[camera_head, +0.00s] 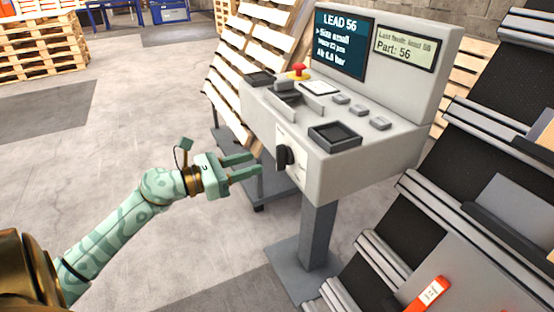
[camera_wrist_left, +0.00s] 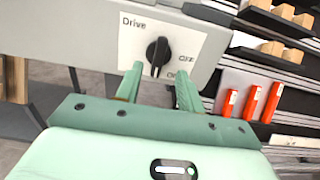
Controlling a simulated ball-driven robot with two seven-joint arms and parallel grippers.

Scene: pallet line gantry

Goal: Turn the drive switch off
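The drive switch (camera_head: 285,157) is a black rotary knob on a white plate on the front of a grey control console (camera_head: 330,180). In the left wrist view the knob (camera_wrist_left: 157,54) stands nearly upright below "Drive", with "OFF" to its right and a partly hidden label lower right. Which label it points to is unclear. My left gripper (camera_head: 257,164) is pale green, open and empty, just left of the knob and apart from it. In the left wrist view its fingers (camera_wrist_left: 158,88) stand either side of the knob's lower end. My right gripper is out of view.
The console has a red emergency button (camera_head: 298,72), black trays, grey keys and a screen (camera_head: 343,43) reading "LEAD 56". A sloped rack (camera_head: 450,190) with an orange-red item (camera_head: 428,294) stands close on the right. Pallets (camera_head: 250,60) lean behind.

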